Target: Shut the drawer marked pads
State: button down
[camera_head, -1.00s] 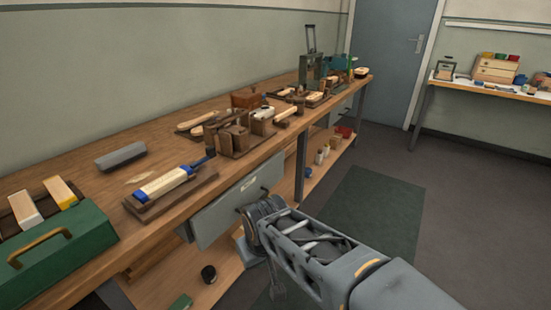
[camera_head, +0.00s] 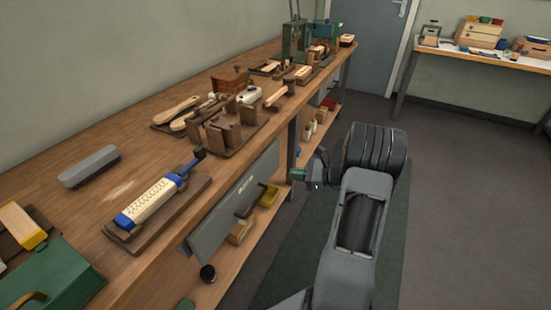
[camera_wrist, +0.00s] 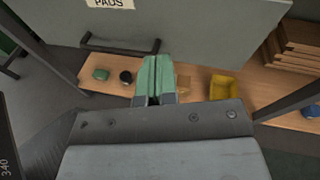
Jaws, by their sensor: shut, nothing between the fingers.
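The drawer marked pads has a grey front (camera_head: 225,220) under the near edge of the workbench, with a pale label and a dark bar handle (camera_head: 252,200). How far it stands out from the bench is hard to tell. In the wrist view its front (camera_wrist: 210,22) fills the top, with the PADS label (camera_wrist: 110,3) and the handle (camera_wrist: 120,48) left of my fingers. My gripper (camera_head: 296,174) is to the right of the drawer front, apart from the handle. Its green fingertips (camera_wrist: 154,72) are shut together and empty.
A green toolbox (camera_head: 55,280) is at the near left. The lower shelf holds a yellow bin (camera_wrist: 222,87). The floor by the dark mat (camera_head: 285,265) is clear.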

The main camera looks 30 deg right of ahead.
jog(key=d+f+m+t+h, duration=0.1)
jog(key=d+f+m+t, duration=0.1)
jog(key=d+m+t, duration=0.3)
jog(key=b, duration=0.2)
send_near(270, 158)
jog(key=shift+n+g, duration=0.4)
jog(key=x, duration=0.7)
jog(key=shift+w+r, duration=0.25)
jog(key=shift+r, duration=0.05)
jog(key=shift+w, duration=0.1)
